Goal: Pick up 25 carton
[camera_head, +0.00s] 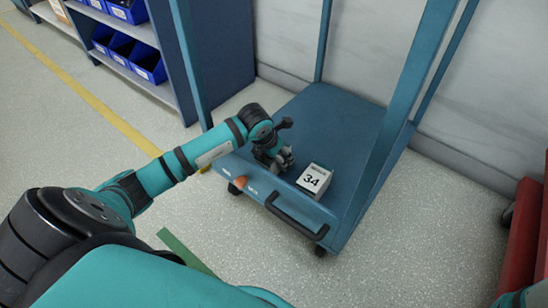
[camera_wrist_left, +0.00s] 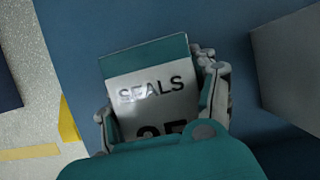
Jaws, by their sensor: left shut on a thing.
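My left gripper (camera_head: 276,160) is low over the near left part of the blue cart deck (camera_head: 335,120). In the left wrist view its fingers (camera_wrist_left: 162,100) are shut on a white and teal carton, the 25 carton (camera_wrist_left: 150,85). Its face reads "SEALS" with a partly covered number that looks like 25. In the head view the gripper hides this carton. I cannot tell whether the carton touches the deck. My right gripper is not in view.
A white carton marked 34 (camera_head: 313,180) stands on the deck just right of my left gripper. Blue cart posts (camera_head: 408,90) rise beside it, and a black handle (camera_head: 296,217) is at the front. A shelf with blue bins (camera_head: 148,66) stands at the upper left.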

